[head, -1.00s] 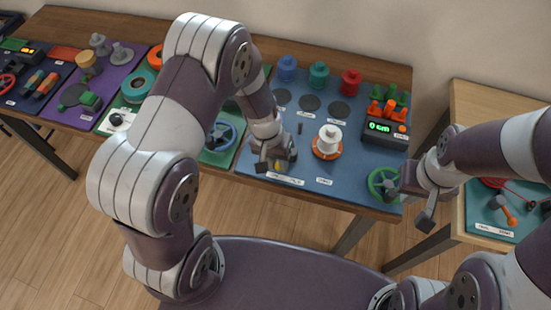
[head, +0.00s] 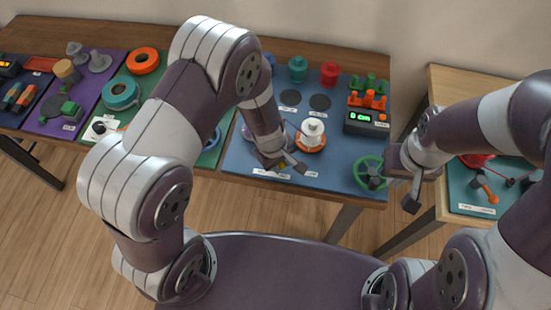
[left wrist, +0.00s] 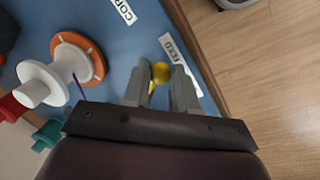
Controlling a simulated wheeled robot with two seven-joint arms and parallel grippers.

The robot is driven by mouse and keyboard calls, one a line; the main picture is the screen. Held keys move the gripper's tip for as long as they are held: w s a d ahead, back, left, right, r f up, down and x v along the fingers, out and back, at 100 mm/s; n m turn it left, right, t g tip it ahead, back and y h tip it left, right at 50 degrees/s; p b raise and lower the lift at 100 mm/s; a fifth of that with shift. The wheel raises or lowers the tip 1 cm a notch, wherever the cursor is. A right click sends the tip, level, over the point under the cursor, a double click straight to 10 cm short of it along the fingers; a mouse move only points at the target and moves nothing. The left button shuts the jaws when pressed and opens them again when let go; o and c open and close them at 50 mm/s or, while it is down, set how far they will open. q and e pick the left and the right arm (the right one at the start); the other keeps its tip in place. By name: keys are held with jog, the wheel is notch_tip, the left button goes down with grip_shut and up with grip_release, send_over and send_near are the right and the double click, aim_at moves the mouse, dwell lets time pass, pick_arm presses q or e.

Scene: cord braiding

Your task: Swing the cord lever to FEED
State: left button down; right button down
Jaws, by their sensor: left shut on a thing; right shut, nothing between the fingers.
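The cord lever has a yellow knob (left wrist: 160,72), which sits between the fingers of my left gripper (left wrist: 162,82) in the left wrist view. The knob is beside the white FEED label (left wrist: 174,52). In the head view my left gripper (head: 284,164) is low over the blue panel's front edge, left of and in front of the white spool (head: 312,131). The lever's arm is mostly hidden by the fingers. My right gripper (head: 411,203) is shut and empty, near the green handwheel (head: 369,172) at the panel's front right.
The white spool stands on an orange disc close to my left gripper. Coloured spools, including a red one (head: 329,75), stand at the back. A counter box (head: 366,120) with a green display is at the right. A second table (head: 440,80) stands further right.

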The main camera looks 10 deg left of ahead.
pick_arm(q)
jog(key=shift+w+d+r+n+p, duration=0.1)
jog(key=shift+w+d+n+p, duration=0.2)
jog(key=shift+n, duration=0.4)
jog(key=shift+d, duration=0.1)
jog(key=c, duration=0.9)
grip_release()
jog(key=r+p, duration=0.2)
jog(key=r, duration=0.2)
jog(key=s+a+r+p, duration=0.1)
jog(key=r+p, duration=0.1)
jog(key=r, duration=0.2)
jog(key=s+r+p, duration=0.1)
jog(key=r+p, duration=0.1)
jog(key=r, duration=0.2)
jog(key=shift+a+r, duration=0.15)
jog(key=shift+a, duration=0.15)
